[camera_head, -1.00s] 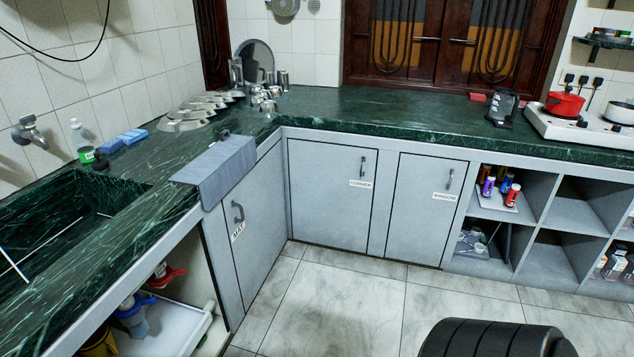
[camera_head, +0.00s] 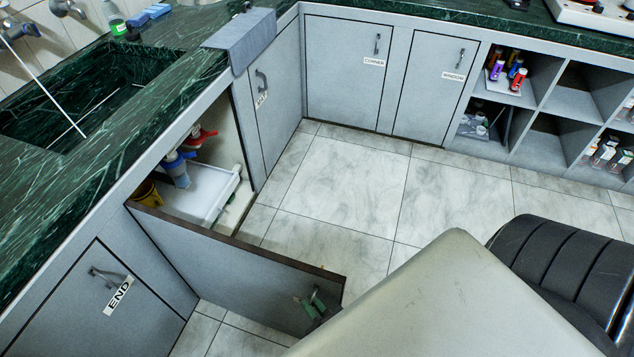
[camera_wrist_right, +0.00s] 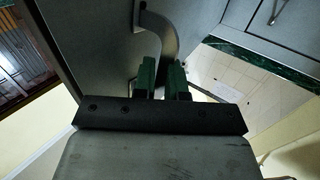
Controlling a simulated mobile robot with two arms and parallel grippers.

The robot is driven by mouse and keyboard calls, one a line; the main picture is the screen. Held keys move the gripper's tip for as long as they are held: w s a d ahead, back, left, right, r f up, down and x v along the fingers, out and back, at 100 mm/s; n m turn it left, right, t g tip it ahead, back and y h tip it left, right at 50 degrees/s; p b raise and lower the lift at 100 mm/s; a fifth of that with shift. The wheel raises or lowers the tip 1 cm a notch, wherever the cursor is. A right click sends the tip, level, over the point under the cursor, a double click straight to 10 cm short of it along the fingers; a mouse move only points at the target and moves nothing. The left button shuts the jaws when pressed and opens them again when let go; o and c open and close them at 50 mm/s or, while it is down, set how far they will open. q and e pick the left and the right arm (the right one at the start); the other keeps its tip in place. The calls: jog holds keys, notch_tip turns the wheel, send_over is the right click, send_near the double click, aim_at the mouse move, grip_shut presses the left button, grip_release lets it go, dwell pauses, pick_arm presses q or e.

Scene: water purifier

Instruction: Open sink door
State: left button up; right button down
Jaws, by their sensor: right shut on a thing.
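The grey sink door (camera_head: 225,272) stands swung out from the cabinet below the sink (camera_head: 85,105), reaching across over the floor. My right gripper (camera_head: 316,303) is at the free end of the door, on its outer face. In the right wrist view, the green fingers of my right gripper (camera_wrist_right: 163,78) are closed around the curved metal door handle (camera_wrist_right: 165,28). In the head view my own arm hides part of the gripper. My left gripper is not in view.
The open cabinet holds a white tray (camera_head: 200,195) and red and blue valves (camera_head: 185,155). The END door (camera_head: 95,300) is shut at left, as are the corner door (camera_head: 345,75) and window door (camera_head: 435,85). Tiled floor (camera_head: 345,185) is clear beyond the sink door.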

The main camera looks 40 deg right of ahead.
jog(key=shift+w, duration=0.1)
jog(key=c, duration=1.2)
grip_release()
jog(key=shift+a, duration=0.1)
jog(key=s, duration=1)
jog(key=shift+s, duration=0.4)
jog(key=shift+f, duration=0.1)
